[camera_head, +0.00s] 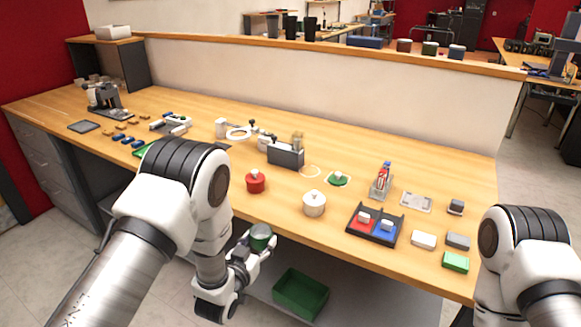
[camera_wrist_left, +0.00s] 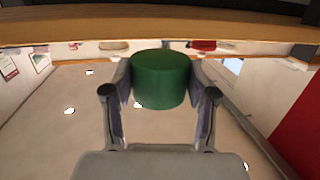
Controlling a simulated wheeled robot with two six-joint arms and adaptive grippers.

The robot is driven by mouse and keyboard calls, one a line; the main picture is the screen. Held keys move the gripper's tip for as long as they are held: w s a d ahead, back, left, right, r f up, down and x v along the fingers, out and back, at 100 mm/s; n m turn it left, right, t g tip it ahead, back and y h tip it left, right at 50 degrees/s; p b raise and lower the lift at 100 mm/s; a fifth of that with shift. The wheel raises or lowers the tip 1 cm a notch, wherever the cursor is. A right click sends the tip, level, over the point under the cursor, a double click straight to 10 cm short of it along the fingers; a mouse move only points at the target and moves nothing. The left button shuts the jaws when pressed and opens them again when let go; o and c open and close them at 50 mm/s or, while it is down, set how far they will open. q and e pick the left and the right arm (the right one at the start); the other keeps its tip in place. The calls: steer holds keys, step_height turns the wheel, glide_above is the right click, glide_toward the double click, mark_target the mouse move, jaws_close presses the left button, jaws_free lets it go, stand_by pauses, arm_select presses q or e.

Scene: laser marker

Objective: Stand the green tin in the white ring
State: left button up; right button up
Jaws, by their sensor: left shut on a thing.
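My left gripper (camera_head: 255,245) is shut on the green tin (camera_head: 260,233) in front of the table's front edge. In the left wrist view, the tin (camera_wrist_left: 161,76) sits between the two fingers (camera_wrist_left: 160,88). A thin white ring (camera_head: 318,174) lies flat on the table, and nothing stands in it. A green lid with a pale knob (camera_head: 338,179) lies to the right of the ring. My right arm shows at the right edge, but its gripper is out of view.
A red lidded tin (camera_head: 255,182) and a white lidded tin (camera_head: 314,204) stand near the front edge. A black tray (camera_head: 376,226) is at right. A green bin (camera_head: 300,294) is below the table.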

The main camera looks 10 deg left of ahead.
arm_select(q)
steer(key=s+a+n+y, duration=0.2)
steer(key=s+a+y, duration=0.1)
steer(key=s, duration=0.6)
steer(key=w+d, duration=0.1)
steer(key=w, duration=0.1)
steer(key=w+d+m+h, duration=0.1)
steer(key=w, duration=0.1)
steer(key=w+h, duration=0.1)
steer(key=w, duration=0.1)
steer(key=shift+w+d+f+m, duration=0.25)
steer(key=shift+d+f+m, duration=0.05)
steer(key=shift+d, duration=0.1)
steer(key=shift+h, duration=0.5)
steer(key=w, duration=0.1)
steer(key=w+r, duration=0.1)
steer(key=w, duration=0.2)
steer(key=shift+w+a+r, duration=0.25)
steer(key=shift+w+a, duration=0.15)
steer(key=shift+s+a, duration=0.1)
